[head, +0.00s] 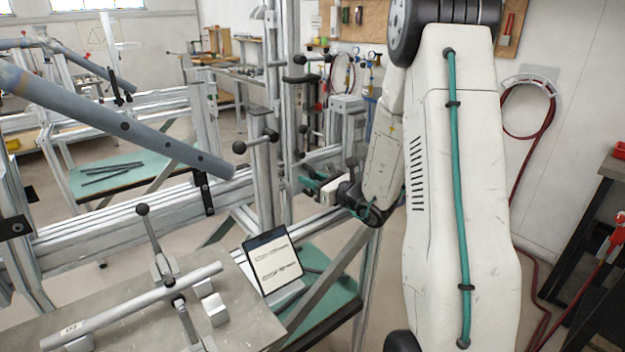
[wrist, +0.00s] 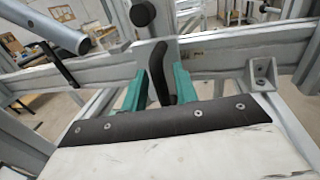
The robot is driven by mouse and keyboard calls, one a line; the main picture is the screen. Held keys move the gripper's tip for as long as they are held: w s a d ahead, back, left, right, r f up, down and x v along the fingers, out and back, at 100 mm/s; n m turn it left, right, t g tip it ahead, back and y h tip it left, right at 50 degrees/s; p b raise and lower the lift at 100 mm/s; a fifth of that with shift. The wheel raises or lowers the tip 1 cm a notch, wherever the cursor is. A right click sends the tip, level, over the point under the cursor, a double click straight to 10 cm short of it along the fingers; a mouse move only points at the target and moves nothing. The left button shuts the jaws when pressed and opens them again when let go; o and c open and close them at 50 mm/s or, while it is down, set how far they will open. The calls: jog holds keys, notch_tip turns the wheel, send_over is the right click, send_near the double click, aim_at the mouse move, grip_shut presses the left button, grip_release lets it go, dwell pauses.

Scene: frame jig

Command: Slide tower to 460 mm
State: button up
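The tower (head: 264,178) is an upright silver profile post on the frame's long rail, with black ball-ended handles near its top. In the wrist view the tower (wrist: 151,54) stands straight ahead, with a black knob above and a black lever (wrist: 158,78) hanging in front. My gripper (head: 312,183) is just right of the tower in the head view. In the wrist view my gripper (wrist: 158,90) has its teal fingers apart, one on each side of the lever. The fingers look open around it; contact is not clear. No readable position scale shows.
The rail (wrist: 225,66) runs across behind the fingers, with a small angle bracket (wrist: 262,74) at right. A blue-grey tube (head: 120,122) ends left of the tower. A tablet (head: 272,262) and a clamped tube on a plate (head: 110,325) are in front.

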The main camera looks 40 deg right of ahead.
grip_shut()
jog(key=d, duration=0.7)
grip_release()
jog(key=shift+d, duration=0.2)
jog(key=shift+a, duration=0.1)
jog(key=shift+a, duration=0.1)
jog(key=v, duration=0.7)
jog(key=shift+s, duration=0.35)
